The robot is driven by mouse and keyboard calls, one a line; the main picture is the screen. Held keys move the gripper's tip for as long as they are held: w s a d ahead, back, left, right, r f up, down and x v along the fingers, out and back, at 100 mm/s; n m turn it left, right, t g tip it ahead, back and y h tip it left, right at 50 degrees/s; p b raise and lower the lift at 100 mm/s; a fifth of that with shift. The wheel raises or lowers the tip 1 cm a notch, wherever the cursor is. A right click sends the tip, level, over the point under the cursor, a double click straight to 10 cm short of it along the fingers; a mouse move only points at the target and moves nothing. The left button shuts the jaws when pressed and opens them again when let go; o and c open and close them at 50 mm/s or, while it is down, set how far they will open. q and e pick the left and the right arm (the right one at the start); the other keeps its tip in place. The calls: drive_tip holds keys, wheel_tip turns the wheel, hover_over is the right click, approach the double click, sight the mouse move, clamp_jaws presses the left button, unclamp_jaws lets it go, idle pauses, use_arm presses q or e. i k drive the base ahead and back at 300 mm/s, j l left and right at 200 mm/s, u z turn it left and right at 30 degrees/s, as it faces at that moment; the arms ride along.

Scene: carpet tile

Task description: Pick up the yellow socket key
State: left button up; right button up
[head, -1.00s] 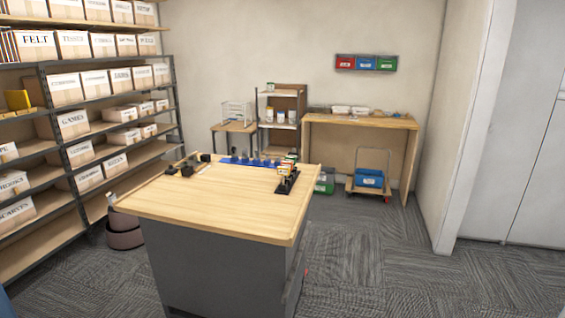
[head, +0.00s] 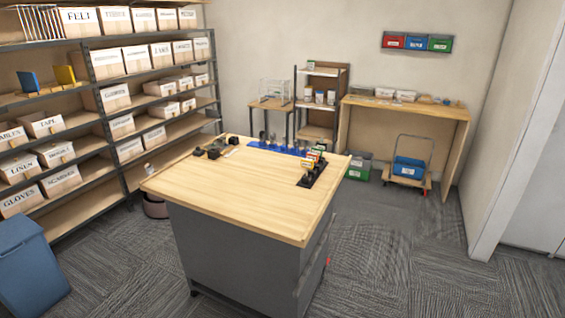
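No yellow socket key can be made out for certain. A black rack (head: 312,174) with several small upright pieces, some with yellow, red or green parts, stands near the right edge of the wood-topped workbench (head: 235,193). The pieces are too small to tell apart. A blue strip (head: 276,148) with several small dark items lies along the bench's far edge. Small black objects (head: 213,151) lie at its far left corner. Neither of my grippers shows in the head view.
Shelves with labelled boxes (head: 115,97) line the left wall. A blue bin (head: 31,268) stands at the lower left. A trolley with a blue crate (head: 409,168) stands before a side table (head: 405,108) at the back right. Carpet right of the bench (head: 400,265) is clear.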

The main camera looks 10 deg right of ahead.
sight(308, 164)
drive_tip(key=i+l+u, duration=0.15)
drive_tip(key=l, duration=0.2)
drive_tip(key=l+u, duration=0.1)
drive_tip(key=l, duration=0.2)
drive_tip(key=i+l+u, duration=0.15)
drive_tip(key=l, duration=0.25)
drive_tip(key=i+l+u, duration=0.1)
drive_tip(key=l, duration=0.6)
drive_tip(key=i+l, duration=0.15)
drive_tip(key=l, duration=0.55)
drive_tip(key=i+l+u, duration=0.15)
drive_tip(key=l, duration=0.55)
drive_tip(key=k, duration=0.05)
